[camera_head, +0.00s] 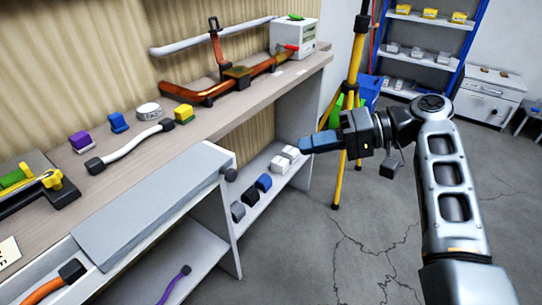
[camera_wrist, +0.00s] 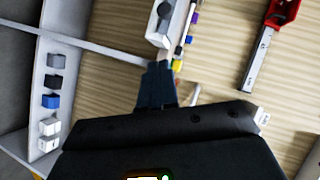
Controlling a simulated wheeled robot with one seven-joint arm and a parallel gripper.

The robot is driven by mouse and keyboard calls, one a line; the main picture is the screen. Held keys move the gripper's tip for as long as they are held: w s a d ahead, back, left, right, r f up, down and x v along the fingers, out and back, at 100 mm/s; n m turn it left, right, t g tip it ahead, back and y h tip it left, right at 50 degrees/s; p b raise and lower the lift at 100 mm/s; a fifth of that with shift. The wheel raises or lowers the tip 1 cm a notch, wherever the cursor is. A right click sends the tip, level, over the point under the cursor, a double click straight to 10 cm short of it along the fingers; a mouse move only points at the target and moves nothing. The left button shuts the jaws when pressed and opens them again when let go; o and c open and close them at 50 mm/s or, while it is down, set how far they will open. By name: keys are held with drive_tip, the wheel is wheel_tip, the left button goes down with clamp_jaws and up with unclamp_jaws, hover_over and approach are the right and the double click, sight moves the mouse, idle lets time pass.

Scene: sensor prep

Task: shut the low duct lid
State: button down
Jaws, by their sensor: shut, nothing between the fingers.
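The low duct lid, a long grey panel (camera_head: 150,205), runs along the front edge of the workbench, with a dark round knob (camera_head: 229,174) at its right end. Below its near left end, an open space shows an orange cable with a dark end (camera_head: 58,281). I cannot tell how far the lid stands open. My gripper (camera_head: 303,146) is shut and empty, to the right of the knob and clear of it, over the floor side of the bench. In the wrist view my blue fingertips (camera_wrist: 157,70) are together, below a pale block with a dark knob (camera_wrist: 163,10), likely the lid's end.
The lower shelf holds several small grey, blue and white blocks (camera_head: 264,182). The bench top carries a white cable (camera_head: 130,147), coloured blocks and orange pipework (camera_head: 225,83). A yellow tripod (camera_head: 352,90) stands behind my gripper. The floor (camera_head: 300,250) in front is clear.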

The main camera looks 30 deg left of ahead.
drive_tip(key=r, duration=0.2)
approach(226, 169)
drive_tip(key=w+a, duration=0.2)
drive_tip(key=a, duration=0.1)
drive_tip(key=shift+s+a+f+p, duration=0.2)
drive_tip(key=shift+s+f, duration=0.1)
drive_tip(key=shift+s, duration=0.3)
drive_tip(key=shift+s+a+f+p, duration=0.1)
drive_tip(key=shift+s+a+f, duration=0.1)
drive_tip(key=shift+s+f, duration=0.25)
drive_tip(key=shift+s+a+f+p, duration=0.15)
drive_tip(key=shift+s+f, duration=0.05)
drive_tip(key=shift+s, duration=0.5)
drive_tip(key=shift+s+g, duration=0.1)
drive_tip(key=shift+g, duration=0.2)
drive_tip(key=s+a+p, duration=0.2)
drive_tip(key=s+p, duration=1)
drive_tip(key=s, duration=1.4)
drive_tip(key=shift+s+p, duration=0.3)
drive_tip(key=shift+p, duration=0.1)
drive_tip(key=shift+a+n, duration=0.1)
drive_tip(key=shift+n, duration=0.2)
